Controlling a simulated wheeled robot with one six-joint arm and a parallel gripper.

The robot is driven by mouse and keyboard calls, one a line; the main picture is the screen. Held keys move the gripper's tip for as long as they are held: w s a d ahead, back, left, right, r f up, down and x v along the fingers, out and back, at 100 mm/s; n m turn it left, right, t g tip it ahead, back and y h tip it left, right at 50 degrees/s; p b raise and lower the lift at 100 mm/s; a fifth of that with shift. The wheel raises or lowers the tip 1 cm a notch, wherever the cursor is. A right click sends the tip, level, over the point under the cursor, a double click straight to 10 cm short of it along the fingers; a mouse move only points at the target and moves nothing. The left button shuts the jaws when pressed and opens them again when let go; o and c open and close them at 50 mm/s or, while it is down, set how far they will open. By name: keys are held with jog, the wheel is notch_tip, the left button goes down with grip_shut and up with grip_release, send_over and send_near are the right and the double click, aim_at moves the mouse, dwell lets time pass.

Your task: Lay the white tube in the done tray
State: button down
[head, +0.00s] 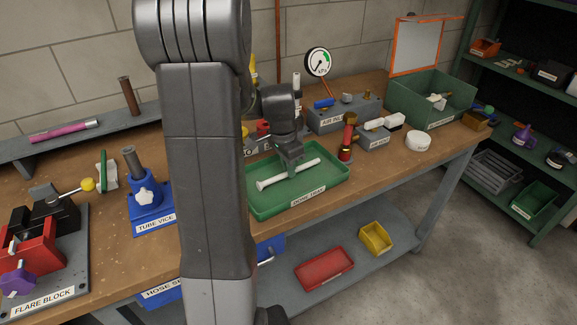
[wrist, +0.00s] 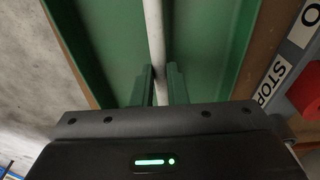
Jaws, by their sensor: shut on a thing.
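The white tube (head: 302,172) has a flared left end and lies lengthwise over the green done tray (head: 263,211). My gripper (head: 292,169) is over the tray, pointing down, shut on the middle of the tube. In the wrist view the tube (wrist: 154,35) runs up between the two fingers of my gripper (wrist: 161,88), with the green tray (wrist: 215,50) behind it. The tube is inside the tray's outline at or just above its floor; I cannot tell whether it touches. My arm hides the tray's far left part.
A red and brass fitting (head: 346,140) stands just right of the tray. The tube vice (head: 150,195) and flare block (head: 45,245) are to the left. A pressure gauge (head: 318,62) and a green bin (head: 420,105) stand behind and right. Bare bench shows right of the tray.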

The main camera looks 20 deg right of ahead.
jog(key=shift+f+b, duration=0.65)
jog(key=shift+f, duration=0.3)
jog(key=c, duration=1.4)
grip_release()
jog(key=shift+o, duration=0.2)
jog(key=shift+r, duration=0.15)
notch_tip(320, 180, up, 14)
jog(key=a, duration=0.1)
jog(key=shift+a+f+p, duration=0.25)
jog(key=shift+a+p, duration=0.05)
jog(key=shift+a, duration=0.05)
jog(key=shift+s+f, duration=0.1)
jog(key=shift+s, duration=0.05)
jog(key=f, duration=0.4)
jog(key=d+f, duration=0.1)
jog(key=f, duration=0.8)
jog(key=shift+d+f+b, duration=0.2)
jog(key=shift+d+b, duration=0.1)
jog(key=shift+r+p, duration=0.3)
jog(key=shift+p, duration=0.05)
